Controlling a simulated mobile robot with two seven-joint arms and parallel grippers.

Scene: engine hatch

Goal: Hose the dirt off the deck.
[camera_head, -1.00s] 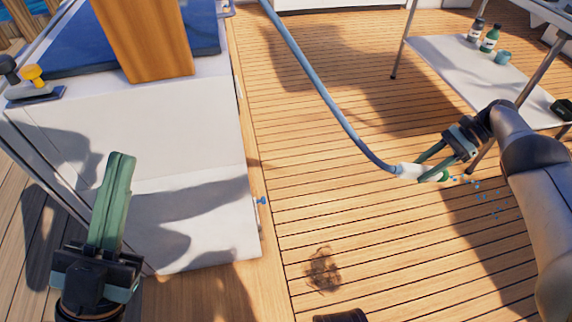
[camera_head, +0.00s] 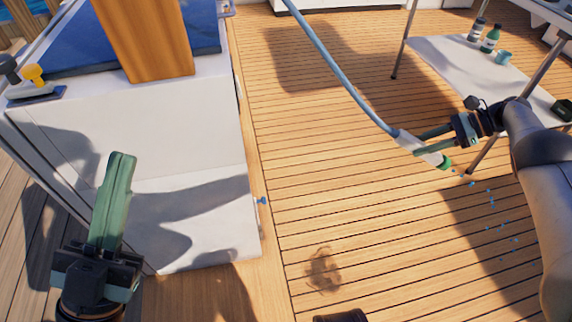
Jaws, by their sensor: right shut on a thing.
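My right gripper (camera_head: 432,142) is shut on the white hose nozzle (camera_head: 412,143), whose green tip points down and right. Blue water drops spray from the tip toward the lower right. The blue hose (camera_head: 338,70) runs from the nozzle up to the top edge. A faint brown dirt patch (camera_head: 323,270) lies on the wooden deck (camera_head: 350,215), below and left of the nozzle; the drops fall well to its right. My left gripper (camera_head: 122,160) is empty, its green fingers together, in front of the white cabinet.
The white cabinet (camera_head: 195,150) with a wooden board (camera_head: 145,40) on it fills the left. A small blue valve (camera_head: 262,201) sits at its side. A shelf table (camera_head: 460,60) with bottles and a cup stands at the right. Mid-deck is clear.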

